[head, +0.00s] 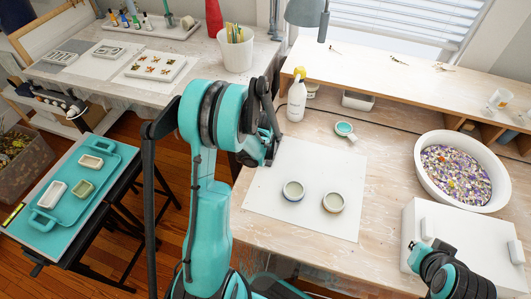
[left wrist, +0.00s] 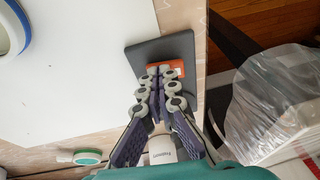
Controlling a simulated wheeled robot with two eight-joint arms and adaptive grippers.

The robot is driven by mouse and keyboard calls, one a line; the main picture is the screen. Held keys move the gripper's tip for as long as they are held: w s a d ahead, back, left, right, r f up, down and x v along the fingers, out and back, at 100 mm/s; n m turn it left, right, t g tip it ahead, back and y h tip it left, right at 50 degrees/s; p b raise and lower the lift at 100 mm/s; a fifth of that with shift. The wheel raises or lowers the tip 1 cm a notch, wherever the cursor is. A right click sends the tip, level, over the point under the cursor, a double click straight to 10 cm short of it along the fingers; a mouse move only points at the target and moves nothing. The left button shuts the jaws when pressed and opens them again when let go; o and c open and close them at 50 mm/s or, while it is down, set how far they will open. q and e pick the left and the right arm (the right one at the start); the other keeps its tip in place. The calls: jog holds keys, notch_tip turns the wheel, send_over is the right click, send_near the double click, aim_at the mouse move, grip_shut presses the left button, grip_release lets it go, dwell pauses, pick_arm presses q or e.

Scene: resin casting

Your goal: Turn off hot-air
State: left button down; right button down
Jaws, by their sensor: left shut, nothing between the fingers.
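My left gripper (head: 268,158) is at the left edge of the white sheet on the work table. In the left wrist view the gripper (left wrist: 160,72) is shut and empty. Its fingertips are at an orange part (left wrist: 178,68) on a flat dark grey base (left wrist: 186,50), which lies at the edge of the sheet. I cannot tell whether the tips touch the orange part or what state it is in. The head view hides this device behind my left arm and gripper. My right arm's end (head: 440,265) shows at the lower right; its finger state is unclear.
The white sheet (head: 335,165) holds two round cups (head: 293,190) (head: 333,202). A green-rimmed dish (head: 344,128), a white bottle (head: 297,100) and a big bowl of chips (head: 447,200) stand around it. A clear plastic bag (left wrist: 270,105) hangs beside the table edge.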

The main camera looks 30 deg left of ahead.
pick_arm(q)
jog(key=r+p, duration=0.2)
jog(key=r, duration=0.1)
jog(key=r+p, duration=0.1)
jog(key=shift+w+d+r, duration=0.15)
jog(key=shift+d+r, duration=0.05)
jog(key=shift+d, duration=0.15)
jog(key=d+p+v, duration=0.2)
jog(key=v, duration=0.7)
jog(key=shift+d+p, duration=0.2)
jog(key=shift+p, duration=0.2)
jog(key=s+d+r+m+t+b, duration=0.1)
jog(key=s+d+r+t, duration=0.1)
jog(key=s+d+r, duration=0.3)
jog(key=s+d+r+m+t+h+b, duration=0.1)
jog(key=s+d+r+t, duration=0.1)
jog(key=s+d+r, duration=0.4)
jog(key=s+d, duration=0.2)
jog(key=s, duration=0.3)
jog(key=shift+s+d+h, duration=0.3)
jog(key=shift+d, duration=0.1)
